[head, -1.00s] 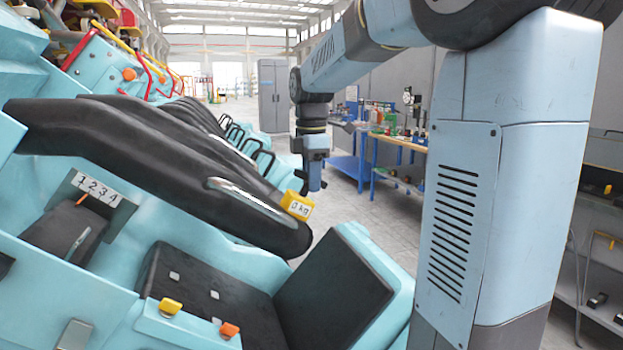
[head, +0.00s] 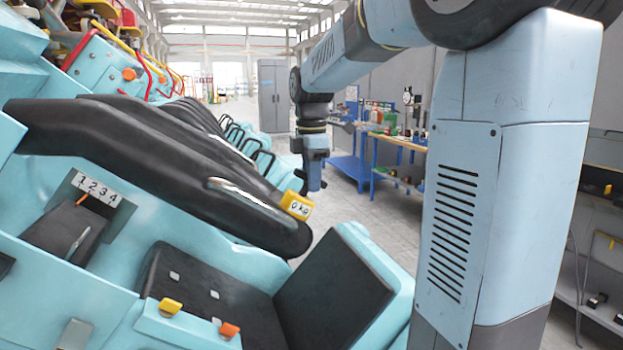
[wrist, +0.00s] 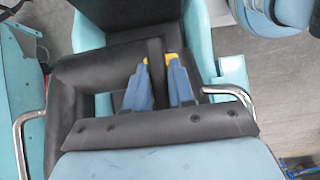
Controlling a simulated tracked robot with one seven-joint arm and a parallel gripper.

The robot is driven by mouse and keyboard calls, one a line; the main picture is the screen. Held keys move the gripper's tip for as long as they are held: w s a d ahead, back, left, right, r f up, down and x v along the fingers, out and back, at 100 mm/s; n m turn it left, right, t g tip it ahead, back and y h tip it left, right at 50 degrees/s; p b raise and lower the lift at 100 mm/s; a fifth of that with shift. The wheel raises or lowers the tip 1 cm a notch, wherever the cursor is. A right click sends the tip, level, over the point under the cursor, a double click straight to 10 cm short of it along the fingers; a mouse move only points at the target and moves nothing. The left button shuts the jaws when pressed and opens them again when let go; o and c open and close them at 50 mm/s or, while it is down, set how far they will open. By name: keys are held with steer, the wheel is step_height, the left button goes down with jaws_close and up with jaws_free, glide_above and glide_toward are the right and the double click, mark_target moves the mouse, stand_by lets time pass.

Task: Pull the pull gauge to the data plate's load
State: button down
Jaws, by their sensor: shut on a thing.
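The pull gauge (head: 296,205) is a small yellow box with a white display that seems to read 0 kg. It sits at the lower end of the nearest black padded restraint (head: 165,165), beside a silver grab bar. My gripper (head: 307,190) is at the gauge, on its far side in the head view, with the fingertips mostly hidden. In the wrist view my gripper (wrist: 160,85) has two blue fingers apart around something dark, with yellow at their tips. It is shut on the pull gauge. I cannot make out a data plate.
A plate numbered 1 2 3 4 (head: 97,188) is on the turquoise car at left. A black seat (head: 215,295) lies below the restraint, with yellow and orange blocks near its front. Blue workbenches (head: 355,165) and a grey cabinet stand behind. Open floor lies right of the train.

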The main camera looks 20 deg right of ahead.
steer(key=shift+r, duration=0.15)
steer(key=shift+w+d+r, duration=0.1)
steer(key=shift+d+r, duration=0.35)
steer(key=shift+r, duration=0.3)
steer(key=shift+s+d+r, duration=0.1)
steer(key=shift+d+r, duration=0.3)
steer(key=shift+r, duration=0.3)
steer(key=shift+w+d+r, duration=0.1)
steer(key=shift+d+r, duration=0.35)
steer(key=shift+r, duration=0.3)
steer(key=c, duration=1)
jaws_free()
steer(key=shift+f, duration=0.1)
steer(key=shift+c, duration=0.2)
step_height(320, 180, up, 14)
steer(key=shift+f, duration=0.15)
